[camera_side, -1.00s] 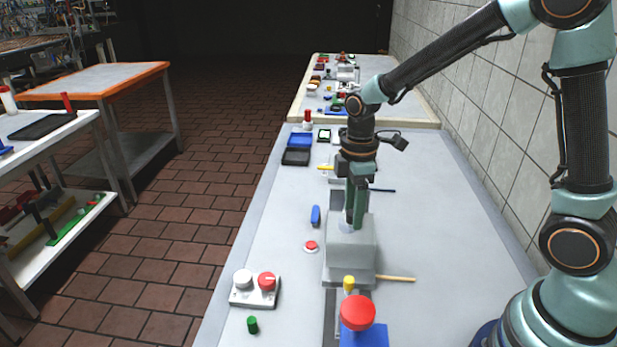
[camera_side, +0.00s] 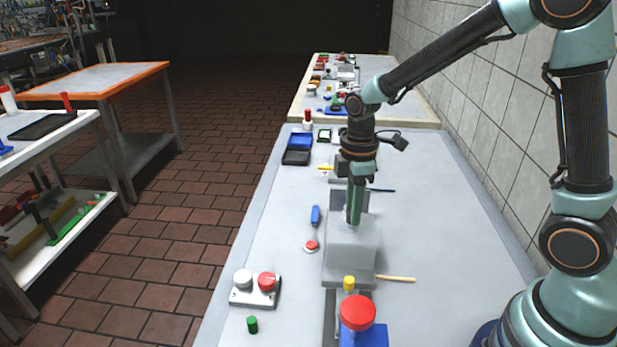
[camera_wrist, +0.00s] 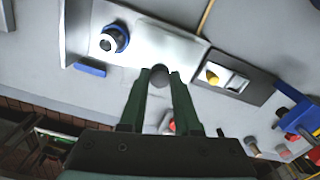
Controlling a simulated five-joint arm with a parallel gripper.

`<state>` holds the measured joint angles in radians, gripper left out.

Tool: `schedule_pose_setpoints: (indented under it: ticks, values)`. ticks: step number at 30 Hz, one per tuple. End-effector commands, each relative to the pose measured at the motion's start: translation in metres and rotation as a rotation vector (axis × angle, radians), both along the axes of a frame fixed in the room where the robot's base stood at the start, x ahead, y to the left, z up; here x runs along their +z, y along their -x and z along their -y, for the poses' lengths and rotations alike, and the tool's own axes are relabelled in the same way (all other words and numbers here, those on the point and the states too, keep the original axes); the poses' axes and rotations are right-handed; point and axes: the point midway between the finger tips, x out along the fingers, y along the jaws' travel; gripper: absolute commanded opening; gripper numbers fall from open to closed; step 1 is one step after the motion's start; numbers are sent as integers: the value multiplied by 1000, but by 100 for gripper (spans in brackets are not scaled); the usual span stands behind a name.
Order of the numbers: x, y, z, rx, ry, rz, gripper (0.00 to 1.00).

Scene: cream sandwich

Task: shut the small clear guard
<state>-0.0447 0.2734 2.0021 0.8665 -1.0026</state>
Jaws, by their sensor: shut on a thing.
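My gripper (camera_side: 353,222) points down over the grey housing (camera_side: 348,262) in the middle of the bench. In the wrist view its two green fingers (camera_wrist: 160,73) are closed on a small round grey knob (camera_wrist: 160,83) at the edge of a pale plate (camera_wrist: 185,48). I take the knob and pale plate to belong to the small guard. The guard's clear sheet is hard to make out, and I cannot tell its exact angle. A dark round part with a white top (camera_wrist: 112,40) shows beside the plate. The fingers hide part of the housing in the side view.
A blue-handled tool (camera_side: 315,215) and a red button (camera_side: 311,246) lie left of the housing. A two-knob box (camera_side: 255,288), a green peg (camera_side: 252,325) and a large red knob (camera_side: 357,312) are nearer. A wooden stick (camera_side: 397,279) juts right.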

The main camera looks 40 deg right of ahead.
Motion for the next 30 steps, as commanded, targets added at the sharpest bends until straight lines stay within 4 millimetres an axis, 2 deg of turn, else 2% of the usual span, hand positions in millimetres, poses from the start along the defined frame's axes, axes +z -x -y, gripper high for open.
schedule_pose_setpoints:
  ticks: [22,26,30]
  values:
    - [1,-1,1,-2,0,1,0]
    - [1,-13,12,-5,0,2,0]
    - [1,-34,34,-6,0,4,0]
